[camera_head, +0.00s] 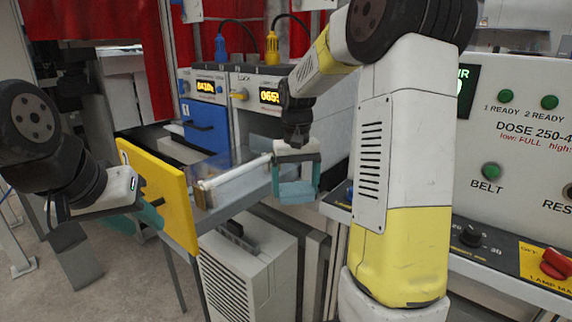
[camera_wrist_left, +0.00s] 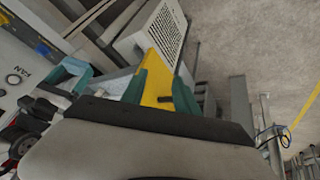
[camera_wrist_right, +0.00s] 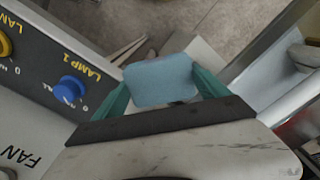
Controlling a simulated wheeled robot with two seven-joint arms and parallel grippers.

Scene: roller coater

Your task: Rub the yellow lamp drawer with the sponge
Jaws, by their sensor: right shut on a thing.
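The yellow lamp drawer (camera_head: 165,200) is pulled out, its yellow front facing lower left and a white tube-like part inside. The yellow front also shows in the left wrist view (camera_wrist_left: 158,82). My left gripper (camera_head: 150,214) is open close to the outer side of that front; its teal fingers lie either side of yellow in the wrist view, but contact cannot be told.
A blue drawer front (camera_head: 207,130) stands behind the yellow one. A white vented box (camera_head: 245,270) is below the open drawer. The control panel (camera_head: 510,170) with green buttons and a red knob stands at the right. Open floor lies at lower left.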

